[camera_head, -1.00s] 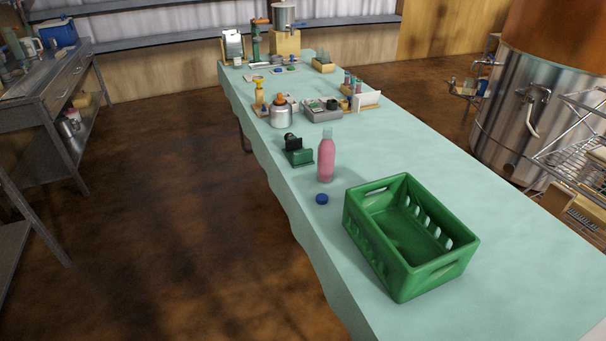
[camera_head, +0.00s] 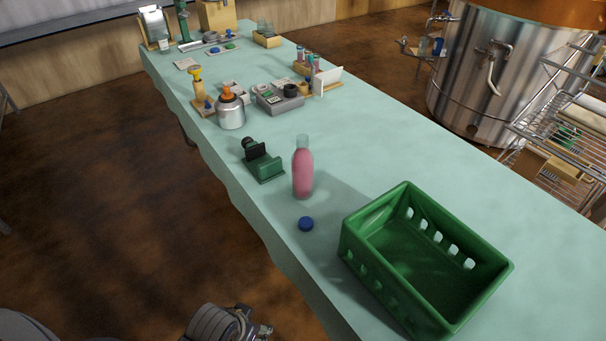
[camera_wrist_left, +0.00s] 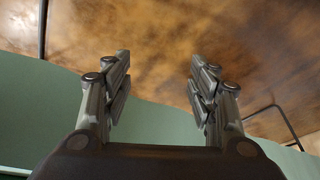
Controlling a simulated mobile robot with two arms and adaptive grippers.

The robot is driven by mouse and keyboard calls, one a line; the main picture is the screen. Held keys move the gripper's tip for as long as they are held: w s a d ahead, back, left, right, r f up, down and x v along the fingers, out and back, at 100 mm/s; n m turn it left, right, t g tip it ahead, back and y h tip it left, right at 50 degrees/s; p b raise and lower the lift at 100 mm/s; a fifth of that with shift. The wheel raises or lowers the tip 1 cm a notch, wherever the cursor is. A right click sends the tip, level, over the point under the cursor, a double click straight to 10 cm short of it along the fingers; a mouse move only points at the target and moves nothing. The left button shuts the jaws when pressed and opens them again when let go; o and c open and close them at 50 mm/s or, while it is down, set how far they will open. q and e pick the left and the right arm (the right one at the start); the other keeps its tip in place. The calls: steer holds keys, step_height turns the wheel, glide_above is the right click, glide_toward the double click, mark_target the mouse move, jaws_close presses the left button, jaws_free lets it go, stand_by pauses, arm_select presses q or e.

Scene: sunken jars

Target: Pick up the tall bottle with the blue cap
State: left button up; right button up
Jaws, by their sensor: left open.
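A tall bottle (camera_head: 302,172) with pink contents and a clear neck stands upright near the table's left edge. No cap is on its neck. A blue cap (camera_head: 306,223) lies on the table just in front of it. My left gripper (camera_head: 262,331) shows at the bottom edge of the head view, apart from the bottle and low beside the table. In the left wrist view its two fingers (camera_wrist_left: 158,68) are spread with nothing between them, over brown floor and the green table side. My right gripper is not in view.
A green crate (camera_head: 362,216) stands right of the cap. A dark green stand (camera_head: 264,167) is just left of the bottle. The table right of the bottle is clear.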

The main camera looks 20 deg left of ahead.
arm_select(q)
steer(key=w+a+r+t, duration=0.1)
steer(key=w+r+t, duration=0.2)
steer(key=w+r, duration=0.4)
steer(key=t+h, duration=0.2)
steer(key=t, duration=0.9)
glide_toward(300, 148)
steer(key=w, duration=0.1)
steer(key=shift+h, duration=0.3)
steer(key=w, duration=0.2)
steer(key=w+d+b, duration=0.1)
steer(key=w, duration=0.1)
steer(key=shift+w+r, duration=0.1)
steer(key=shift+r, duration=0.1)
steer(key=shift+w+b, duration=0.3)
steer(key=shift+w, duration=0.3)
steer(key=w, duration=0.1)
steer(key=w+b, duration=0.2)
steer(key=w, duration=0.1)
steer(key=shift+w+f, duration=0.1)
steer(key=shift+f, duration=0.15)
steer(key=shift+w+d, duration=0.15)
steer(key=shift+w, duration=0.35)
steer(key=shift+r, duration=0.15)
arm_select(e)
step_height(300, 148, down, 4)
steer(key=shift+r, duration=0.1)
arm_select(q)
steer(key=shift+c, duration=0.3)
